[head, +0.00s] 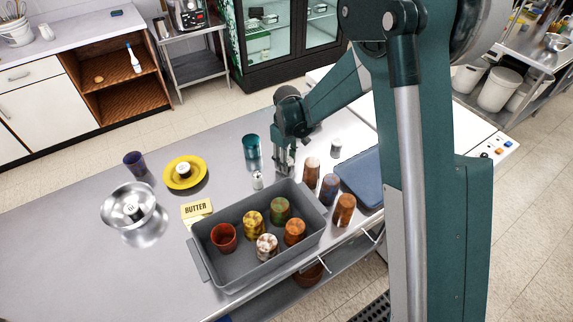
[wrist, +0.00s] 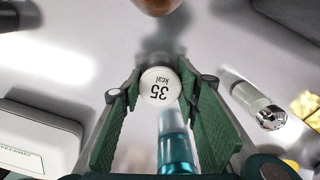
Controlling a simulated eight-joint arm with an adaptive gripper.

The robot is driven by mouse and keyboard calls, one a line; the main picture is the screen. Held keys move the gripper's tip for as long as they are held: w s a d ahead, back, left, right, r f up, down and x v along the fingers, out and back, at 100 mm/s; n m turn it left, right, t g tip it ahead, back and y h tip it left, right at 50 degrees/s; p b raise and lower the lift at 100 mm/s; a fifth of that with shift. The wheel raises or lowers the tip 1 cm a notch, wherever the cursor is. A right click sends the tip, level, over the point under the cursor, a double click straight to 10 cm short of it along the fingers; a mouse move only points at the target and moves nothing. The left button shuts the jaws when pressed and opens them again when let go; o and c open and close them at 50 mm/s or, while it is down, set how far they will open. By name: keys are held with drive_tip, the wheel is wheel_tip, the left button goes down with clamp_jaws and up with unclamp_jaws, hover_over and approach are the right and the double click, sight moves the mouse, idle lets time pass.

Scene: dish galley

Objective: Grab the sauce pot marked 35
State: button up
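A sauce pot (wrist: 159,86) with a round white lid reading "35 kcal" stands between the fingers of my gripper (wrist: 160,92) in the wrist view. The green finger pads lie on both sides of the lid, close to its edges. I cannot tell whether they touch it. Similar white-lidded pots sit behind the cups (head: 336,145), on the yellow plate (head: 183,170) and in the steel bowl (head: 134,211).
A teal cup (head: 251,147) stands close left of my gripper, and a salt shaker (head: 257,180) in front. A grey tub (head: 207,262) holds several cups. Brown and blue cups (head: 312,171) stand at right beside a blue tray (head: 372,190). The table's left front is clear.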

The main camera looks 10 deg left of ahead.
drive_tip(key=shift+r, duration=0.1)
drive_tip(key=shift+r, duration=4.95)
